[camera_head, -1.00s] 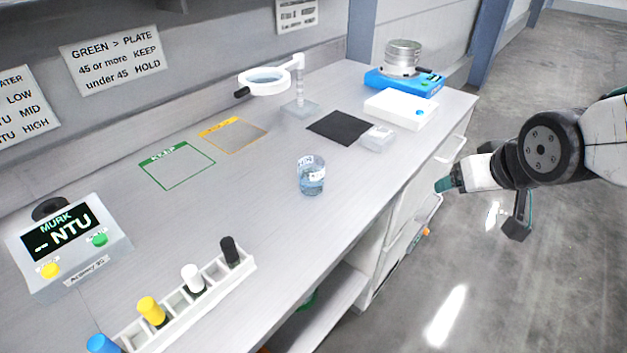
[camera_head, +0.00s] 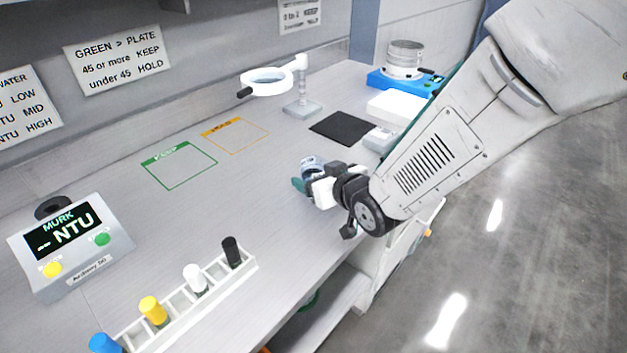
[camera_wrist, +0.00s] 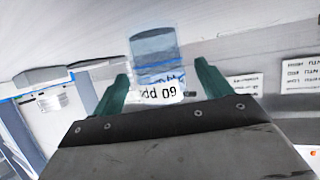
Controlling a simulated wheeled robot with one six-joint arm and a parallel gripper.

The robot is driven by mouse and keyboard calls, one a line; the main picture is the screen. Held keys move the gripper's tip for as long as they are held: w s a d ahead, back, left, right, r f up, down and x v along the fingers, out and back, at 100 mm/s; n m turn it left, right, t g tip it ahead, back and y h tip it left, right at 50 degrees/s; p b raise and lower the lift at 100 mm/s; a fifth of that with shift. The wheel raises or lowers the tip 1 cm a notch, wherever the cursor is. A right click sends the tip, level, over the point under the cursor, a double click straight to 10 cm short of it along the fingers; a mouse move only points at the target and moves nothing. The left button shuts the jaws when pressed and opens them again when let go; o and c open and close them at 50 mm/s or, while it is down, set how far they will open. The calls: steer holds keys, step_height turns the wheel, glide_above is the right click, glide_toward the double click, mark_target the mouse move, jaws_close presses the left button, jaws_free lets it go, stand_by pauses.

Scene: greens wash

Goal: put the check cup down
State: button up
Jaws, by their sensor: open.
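The check cup (camera_head: 309,163) is a clear cup with bluish liquid and a white label, standing on the bench, partly hidden behind my gripper (camera_head: 307,181) in the head view. In the wrist view the cup (camera_wrist: 153,45) shows ahead between the two green fingers of my gripper (camera_wrist: 160,78), with its label upside down in that view. The fingers are apart, with a visible gap on the right side of the cup.
Green (camera_head: 181,186) and orange (camera_head: 236,151) outlined squares lie empty at the back. A black mat (camera_head: 345,128) and a magnifier lamp (camera_head: 267,82) are behind the cup. A meter (camera_head: 70,250) and a vial rack (camera_head: 215,285) stand at the left and front.

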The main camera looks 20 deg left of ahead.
steer(key=x, duration=0.2)
steer(key=shift+w+a+f, duration=0.15)
steer(key=shift+a, duration=0.05)
steer(key=c, duration=1.1)
steer(key=shift+c, duration=0.6)
